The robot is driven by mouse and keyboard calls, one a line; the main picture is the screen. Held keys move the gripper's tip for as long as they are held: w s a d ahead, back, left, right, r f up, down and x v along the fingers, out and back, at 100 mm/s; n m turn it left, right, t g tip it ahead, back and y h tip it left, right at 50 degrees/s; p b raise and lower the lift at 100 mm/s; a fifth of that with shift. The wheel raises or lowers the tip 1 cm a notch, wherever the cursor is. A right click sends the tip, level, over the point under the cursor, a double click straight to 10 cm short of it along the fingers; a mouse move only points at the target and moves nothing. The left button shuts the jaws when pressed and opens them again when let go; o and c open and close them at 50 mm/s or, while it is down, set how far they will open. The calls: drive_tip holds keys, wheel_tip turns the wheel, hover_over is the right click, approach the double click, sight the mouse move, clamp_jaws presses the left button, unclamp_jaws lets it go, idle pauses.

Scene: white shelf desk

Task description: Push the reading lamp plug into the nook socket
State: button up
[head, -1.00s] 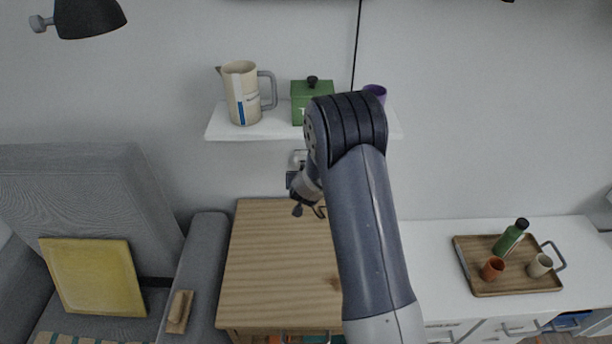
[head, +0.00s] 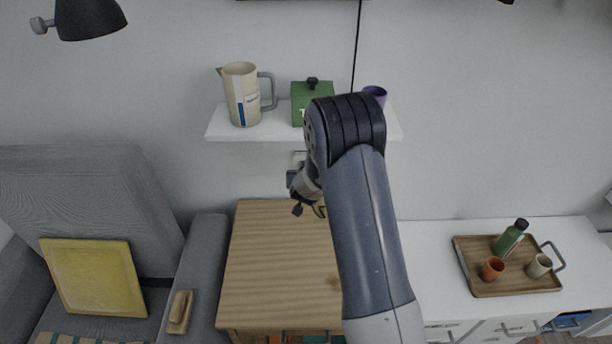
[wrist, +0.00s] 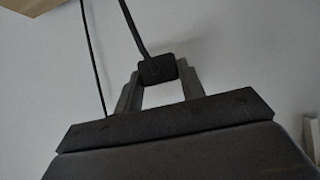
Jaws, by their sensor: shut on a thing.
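My gripper (wrist: 159,76) is shut on the reading lamp plug (wrist: 156,67), a small dark block between the fingertips in the wrist view. A dark cord (wrist: 132,28) runs from the plug to the top edge of that view. In the head view my wrist is below the wall shelf, close to the wall, and my own arm hides part of it. A pale plate (head: 299,157), which looks like the nook socket, shows partly under the shelf beside my wrist. Its face is too small and covered to make out. I cannot tell how the plug lines up with it.
The white shelf (head: 222,128) above holds a cream jug (head: 241,95), a green canister (head: 309,100) and a purple cup (head: 375,93). A wooden cabinet (head: 270,265) stands below. A second thin cable (wrist: 95,65) runs left of the plug. A wooden tray (head: 485,287) is far right.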

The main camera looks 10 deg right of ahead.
drive_tip(key=shift+w+d+p, duration=0.15)
drive_tip(key=shift+w+p, duration=0.2)
drive_tip(key=shift+w, duration=0.3)
drive_tip(key=shift+w+d+p, duration=0.15)
drive_tip(key=shift+w+p, duration=0.2)
drive_tip(key=shift+w, duration=0.3)
drive_tip(key=o, duration=1.2)
drive_tip(key=shift+c, duration=0.2)
drive_tip(key=v, duration=1)
drive_tip(key=shift+s+r, duration=0.25)
drive_tip(key=shift+s, duration=0.05)
drive_tip(key=shift+w+a, duration=0.1)
drive_tip(key=x, duration=1)
drive_tip(key=shift+w+f, duration=0.25)
drive_tip(key=shift+f, duration=0.05)
drive_tip(key=shift+s, duration=0.4)
drive_tip(key=shift+w+r, duration=0.1)
